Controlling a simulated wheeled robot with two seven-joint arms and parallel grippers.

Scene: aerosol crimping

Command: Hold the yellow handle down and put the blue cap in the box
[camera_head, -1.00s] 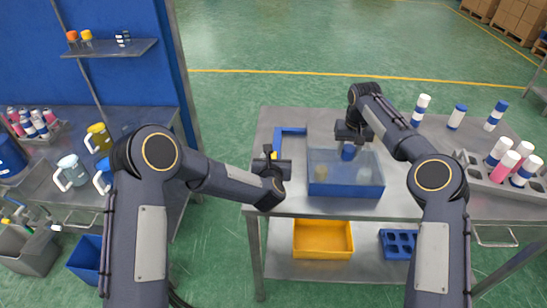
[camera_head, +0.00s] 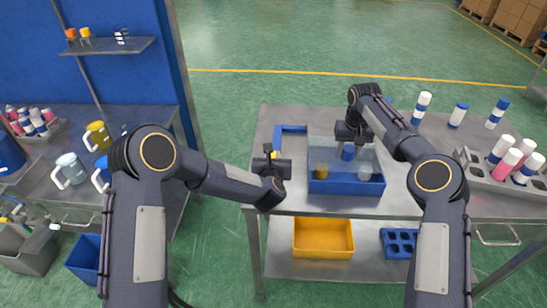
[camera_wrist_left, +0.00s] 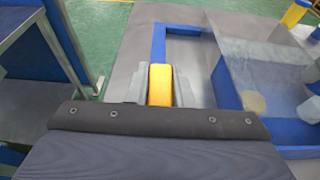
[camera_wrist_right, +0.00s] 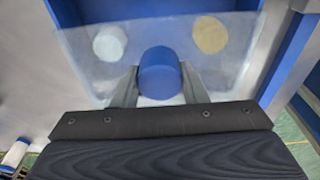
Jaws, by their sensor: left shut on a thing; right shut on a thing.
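My left gripper (camera_head: 273,160) is shut on the yellow handle (camera_wrist_left: 160,84), just left of the box. The handle stands between its fingers in the left wrist view and is mostly hidden in the head view. The box (camera_head: 345,188) is blue with a translucent panel (camera_wrist_right: 85,65), and stands on the table. My right gripper (camera_head: 352,133) is shut on the blue cap (camera_head: 348,152), over the back part of the box. The cap also shows between the fingers in the right wrist view (camera_wrist_right: 159,73). I cannot tell how deep the cap is.
A yellow cap (camera_head: 321,172) and a whitish cap (camera_head: 366,171) show in the box. A blue frame (camera_head: 291,129) lies behind the handle. White-and-blue cans (camera_head: 457,115) and a grey rack (camera_head: 490,180) stand to the right. A yellow bin (camera_head: 323,238) sits on the shelf below.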

